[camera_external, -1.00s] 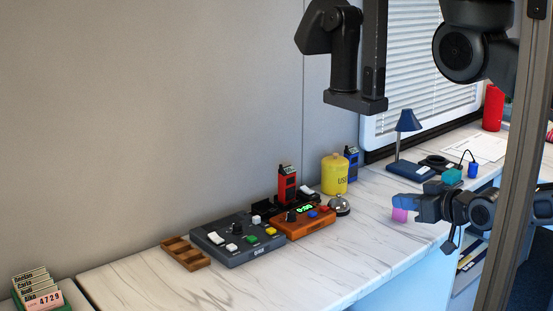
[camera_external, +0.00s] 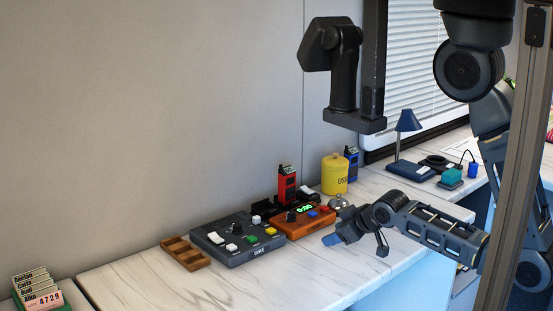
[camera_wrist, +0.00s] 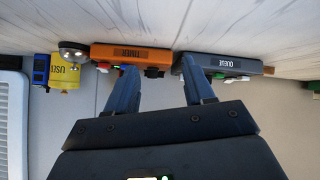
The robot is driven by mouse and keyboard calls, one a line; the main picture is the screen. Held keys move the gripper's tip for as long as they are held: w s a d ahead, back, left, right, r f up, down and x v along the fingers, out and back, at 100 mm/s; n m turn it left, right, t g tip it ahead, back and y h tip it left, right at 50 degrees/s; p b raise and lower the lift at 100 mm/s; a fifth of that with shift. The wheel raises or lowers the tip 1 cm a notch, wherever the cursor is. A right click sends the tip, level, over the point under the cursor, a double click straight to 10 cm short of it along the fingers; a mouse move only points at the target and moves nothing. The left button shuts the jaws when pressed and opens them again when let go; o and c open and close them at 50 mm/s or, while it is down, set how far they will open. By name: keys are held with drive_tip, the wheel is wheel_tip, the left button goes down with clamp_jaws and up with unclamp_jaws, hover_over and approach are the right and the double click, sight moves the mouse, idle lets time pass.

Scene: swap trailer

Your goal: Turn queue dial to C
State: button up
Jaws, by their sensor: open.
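The grey queue box (camera_external: 240,242) sits on the counter left of the orange timer box. Its black dial (camera_external: 237,229) stands on its top among colored buttons; the dial's letters are too small to read. In the wrist view, which looks upside down, the grey box (camera_wrist: 232,67) shows its QUEUE label, and its dial cannot be made out. My gripper (camera_external: 332,239) is open and empty in front of the orange box's right end, to the right of the queue box. In the wrist view its fingers (camera_wrist: 159,70) are spread, pointing toward the gap between the boxes.
A red handset (camera_external: 286,185) stands behind. A wooden tray (camera_external: 185,254) lies left. The front counter is clear.

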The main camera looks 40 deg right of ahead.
sight(238, 224)
drive_tip(key=shift+g, duration=0.6)
drive_tip(key=w, duration=0.2)
drive_tip(key=w+a, duration=0.1)
drive_tip(key=w, duration=0.1)
drive_tip(key=w+f, duration=0.1)
drive_tip(key=w, duration=0.1)
drive_tip(key=shift+w+a+b, duration=0.15)
drive_tip(key=shift+b, duration=0.2)
drive_tip(key=shift+g, duration=0.8)
drive_tip(key=w+a, duration=0.1)
drive_tip(key=w, duration=0.1)
drive_tip(key=w+a, duration=0.1)
drive_tip(key=w, duration=0.1)
drive_tip(key=w+a+r+b, duration=0.1)
drive_tip(key=w, duration=0.1)
drive_tip(key=shift+w, duration=0.3)
drive_tip(key=w+a+r+n+g+y+b, duration=0.1)
drive_tip(key=w+a+r+g+y, duration=0.15)
drive_tip(key=w+a+r, duration=0.55)
drive_tip(key=shift+g+h, duration=0.25)
drive_tip(key=shift+g, duration=0.2)
drive_tip(key=shift+s+a+f+x, duration=0.1)
drive_tip(key=shift+s+x, duration=0.2)
drive_tip(key=shift+x, duration=1.15)
drive_tip(key=shift+s+a+f+x, duration=0.1)
drive_tip(key=shift+s+x, duration=0.2)
drive_tip(key=shift+x, duration=1.15)
drive_tip(key=shift+s+a+f+x, duration=0.1)
drive_tip(key=shift+s+x, duration=0.2)
drive_tip(key=shift+x, duration=1.2)
